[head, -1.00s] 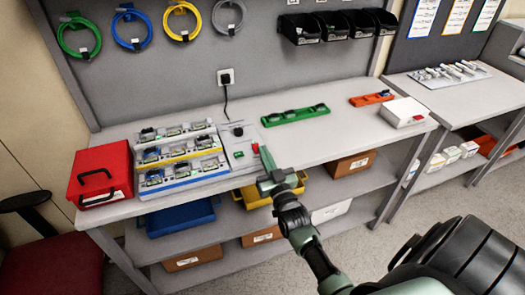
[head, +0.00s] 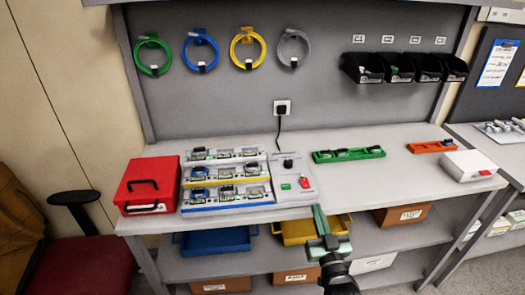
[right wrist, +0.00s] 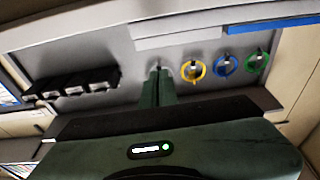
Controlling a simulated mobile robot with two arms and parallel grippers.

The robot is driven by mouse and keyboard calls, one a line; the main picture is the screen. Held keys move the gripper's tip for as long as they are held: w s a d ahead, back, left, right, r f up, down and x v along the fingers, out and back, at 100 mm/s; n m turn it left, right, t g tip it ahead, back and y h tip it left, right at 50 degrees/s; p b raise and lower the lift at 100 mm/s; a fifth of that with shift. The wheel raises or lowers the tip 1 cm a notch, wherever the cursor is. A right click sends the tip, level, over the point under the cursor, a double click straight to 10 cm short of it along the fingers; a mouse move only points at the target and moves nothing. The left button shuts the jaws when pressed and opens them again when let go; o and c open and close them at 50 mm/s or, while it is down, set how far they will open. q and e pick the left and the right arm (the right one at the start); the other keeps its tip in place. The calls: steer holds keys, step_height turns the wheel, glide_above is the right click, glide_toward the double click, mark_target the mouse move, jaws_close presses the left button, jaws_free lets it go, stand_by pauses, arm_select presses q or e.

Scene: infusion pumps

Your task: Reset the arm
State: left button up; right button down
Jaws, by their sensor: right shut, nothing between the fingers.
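My right gripper (head: 320,221) is at the front edge of the workbench in the head view, pointing up and away from me, below the grey control box. Its fingers are together with nothing between them. In the right wrist view the closed fingers (right wrist: 158,86) point toward the pegboard wall. The grey control box (head: 292,178) with a green and a red button stands on the bench, its cable running up to a wall socket (head: 282,108). Beside it is the rack of infusion pumps (head: 227,181) in several rows. My left gripper is not in view.
A red case (head: 148,184) stands at the bench's left end. A green tray (head: 348,155), an orange tray (head: 431,147) and a white box (head: 470,166) lie to the right. Yellow (head: 300,232) and blue (head: 215,241) bins sit on the shelf below. Bench space between box and trays is clear.

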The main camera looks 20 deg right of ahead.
steer(key=s+a+f+n+g+y, duration=0.1)
steer(key=s+a+f+g, duration=0.2)
steer(key=f, duration=0.8)
steer(key=s+a+f+n+g+y, duration=0.1)
steer(key=s+a+f+g+y, duration=0.2)
steer(key=f, duration=0.7)
steer(key=s+a+f+g, duration=0.3)
steer(key=s+f, duration=0.1)
steer(key=f, duration=0.7)
steer(key=s+a+f+n+g+y, duration=0.1)
steer(key=s+f+g, duration=0.1)
steer(key=s+f, duration=0.45)
steer(key=s+a+f+n+g, duration=0.1)
steer(key=s+a+f+g, duration=0.15)
steer(key=s+f, duration=0.45)
steer(key=s+f+g, duration=0.2)
steer(key=s, duration=0.8)
steer(key=s+f+n+g, duration=0.1)
steer(key=s+f+g, duration=0.2)
steer(key=s, duration=0.7)
steer(key=shift+d+f, duration=0.3)
steer(key=shift+d, duration=0.15)
